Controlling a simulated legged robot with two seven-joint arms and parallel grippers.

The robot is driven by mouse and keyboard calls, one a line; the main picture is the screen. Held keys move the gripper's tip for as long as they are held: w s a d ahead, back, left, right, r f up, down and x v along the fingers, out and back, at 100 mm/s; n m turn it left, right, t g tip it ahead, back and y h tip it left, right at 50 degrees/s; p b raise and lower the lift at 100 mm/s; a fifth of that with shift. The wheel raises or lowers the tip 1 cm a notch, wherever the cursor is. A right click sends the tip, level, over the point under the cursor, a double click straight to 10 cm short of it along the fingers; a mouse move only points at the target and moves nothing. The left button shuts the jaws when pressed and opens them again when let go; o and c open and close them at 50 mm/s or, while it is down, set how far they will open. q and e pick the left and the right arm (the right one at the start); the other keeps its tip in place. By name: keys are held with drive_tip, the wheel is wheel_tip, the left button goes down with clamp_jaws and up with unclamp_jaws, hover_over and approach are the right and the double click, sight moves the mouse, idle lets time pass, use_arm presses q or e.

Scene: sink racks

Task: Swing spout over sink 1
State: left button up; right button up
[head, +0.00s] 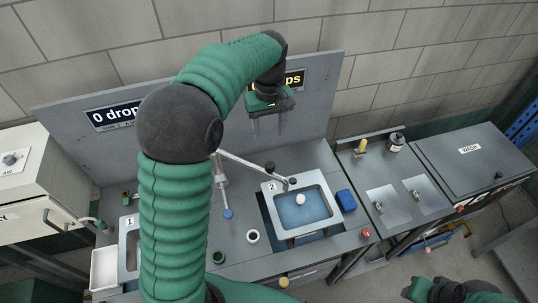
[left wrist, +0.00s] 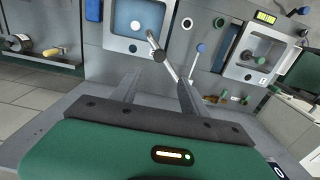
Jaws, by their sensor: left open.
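The grey spout (head: 243,163) reaches from behind my left arm to the right, and its dark tip (head: 290,182) is at the back edge of sink 2 (head: 331,191). In the left wrist view the spout (left wrist: 165,57) points toward sink 2 (left wrist: 111,35), away from sink 1 (left wrist: 231,69). Sink 1 (head: 122,253) is at the left, partly hidden by my arm. My left gripper (head: 268,130) is open and empty, fingers down before the back panel, beyond the spout; its fingers also show in the left wrist view (left wrist: 157,88). My right gripper (head: 450,291) is at the bottom right, partly cut off.
A blue-knobbed lever (head: 227,213) stands between the sinks. A grey back panel (head: 330,110) rises behind. A wash box (head: 470,160) is at the right.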

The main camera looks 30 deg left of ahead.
use_arm(q)
drive_tip(key=p, duration=0.2)
approach(270, 164)
drive_tip(key=shift+s+d+f, duration=0.2)
drive_tip(key=shift+d+f, duration=0.1)
drive_tip(key=shift+d, duration=0.05)
drive_tip(key=f+p, duration=0.1)
drive_tip(key=f, duration=0.2)
drive_tip(key=f+p, duration=0.1)
drive_tip(key=f, duration=0.2)
drive_tip(key=f+p, duration=0.1)
drive_tip(key=f, duration=0.2)
drive_tip(key=shift+w+a+f, duration=0.1)
drive_tip(key=shift+a+f, duration=0.1)
drive_tip(key=shift+a, duration=0.2)
drive_tip(key=shift+f, duration=0.45)
drive_tip(key=shift+d, duration=0.15)
use_arm(e)
drive_tip(key=r, duration=0.5)
drive_tip(key=shift+d+r, duration=0.1)
drive_tip(key=shift+d, duration=0.15)
use_arm(q)
drive_tip(key=shift+d+r, duration=0.1)
drive_tip(key=shift+d, duration=0.05)
drive_tip(key=c, duration=0.5)
clamp_jaws()
use_arm(e)
drive_tip(key=shift+s+d, duration=0.1)
